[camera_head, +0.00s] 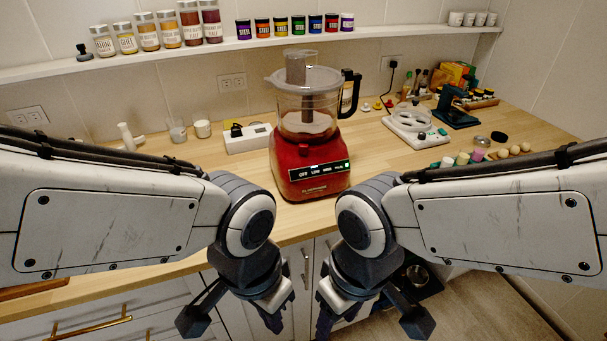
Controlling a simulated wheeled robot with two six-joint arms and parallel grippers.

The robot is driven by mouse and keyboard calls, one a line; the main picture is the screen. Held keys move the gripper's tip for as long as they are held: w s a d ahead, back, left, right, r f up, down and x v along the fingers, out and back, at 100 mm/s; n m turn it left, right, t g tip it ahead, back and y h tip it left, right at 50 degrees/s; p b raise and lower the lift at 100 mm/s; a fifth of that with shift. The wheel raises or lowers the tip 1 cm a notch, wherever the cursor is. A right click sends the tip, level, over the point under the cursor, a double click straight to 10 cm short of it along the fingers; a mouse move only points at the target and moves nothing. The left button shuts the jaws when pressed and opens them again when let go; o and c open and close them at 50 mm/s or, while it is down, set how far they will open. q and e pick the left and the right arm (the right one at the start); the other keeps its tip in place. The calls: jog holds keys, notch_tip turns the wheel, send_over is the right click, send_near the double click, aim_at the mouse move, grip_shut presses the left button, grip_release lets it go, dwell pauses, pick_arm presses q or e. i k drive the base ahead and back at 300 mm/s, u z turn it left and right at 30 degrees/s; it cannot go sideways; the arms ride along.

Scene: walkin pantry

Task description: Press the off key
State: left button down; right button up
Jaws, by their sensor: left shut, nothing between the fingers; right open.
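The red food processor (310,170) stands upright on the wooden counter, with a clear bowl, a lid and a dark handle on its right. Its dark front panel carries a row of keys, and the off key (303,175) is at the left end. A green-marked key is at the right end. My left gripper (275,316) is shut and empty, below and to the left of the panel, in front of the counter edge. My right gripper (328,318) is open and empty, below and to the right of the panel. Neither gripper touches the processor.
A white power strip (248,139) lies left of the processor. A white appliance (415,130) and a dark green machine (456,108) stand to the right. Small jars and egg-like items lie near the right. A shelf (225,48) with jars runs above. Cabinets are below the counter.

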aim_at(305, 173)
jog(key=u, duration=2.8)
jog(key=k, duration=1.05)
jog(key=z, duration=2.1)
